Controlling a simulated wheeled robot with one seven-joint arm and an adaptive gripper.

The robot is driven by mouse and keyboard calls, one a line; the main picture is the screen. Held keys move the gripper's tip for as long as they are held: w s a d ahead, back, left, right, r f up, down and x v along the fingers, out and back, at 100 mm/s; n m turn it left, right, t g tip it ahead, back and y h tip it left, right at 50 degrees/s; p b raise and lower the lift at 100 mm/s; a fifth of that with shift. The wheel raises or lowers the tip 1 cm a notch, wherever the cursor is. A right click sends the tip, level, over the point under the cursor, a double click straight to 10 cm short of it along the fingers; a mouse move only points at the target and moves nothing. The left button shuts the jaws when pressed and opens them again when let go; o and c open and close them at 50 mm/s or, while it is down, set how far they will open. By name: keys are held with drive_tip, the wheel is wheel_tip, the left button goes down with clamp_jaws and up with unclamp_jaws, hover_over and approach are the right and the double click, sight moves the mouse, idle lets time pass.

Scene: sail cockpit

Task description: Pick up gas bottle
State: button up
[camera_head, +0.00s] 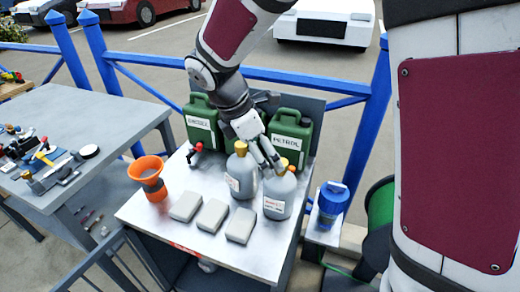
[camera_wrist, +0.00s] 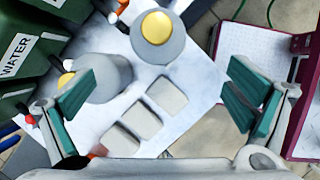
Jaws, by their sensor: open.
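Two similar grey bottles with yellow caps stand upright on the metal table; I cannot tell which one is the gas bottle. The left bottle (camera_head: 242,176) is farther back and the right bottle (camera_head: 279,199) is nearer, with a partly red label. My gripper (camera_head: 268,158) is above and between them, its fingers near the right bottle's cap. In the wrist view, my gripper (camera_wrist: 160,98) is open with wide-apart teal pads and nothing held. One bottle (camera_wrist: 112,75) is partly behind the left finger; another bottle (camera_wrist: 158,35) is at the top, beyond the fingertips.
Green jerrycans (camera_head: 203,122) (camera_head: 290,138) stand behind the bottles. Three pale blocks (camera_head: 212,215) lie in front. An orange funnel (camera_head: 149,178) is at the left and a blue connector (camera_head: 332,198) at the right. A tool table (camera_head: 75,105) stands farther left.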

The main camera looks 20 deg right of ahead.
sight(280, 182)
drive_tip(key=x, duration=0.8)
drive_tip(key=shift+w+d+f+b, duration=0.1)
drive_tip(key=shift+w+f+b, duration=0.1)
drive_tip(key=shift+f+b, duration=0.2)
drive_tip(key=shift+x, duration=2.6)
drive_tip(key=shift+d, duration=0.2)
drive_tip(key=shift+c, duration=0.6)
drive_tip(key=c, duration=1.9)
drive_tip(key=shift+w+r, duration=0.1)
drive_tip(key=shift+r, duration=0.15)
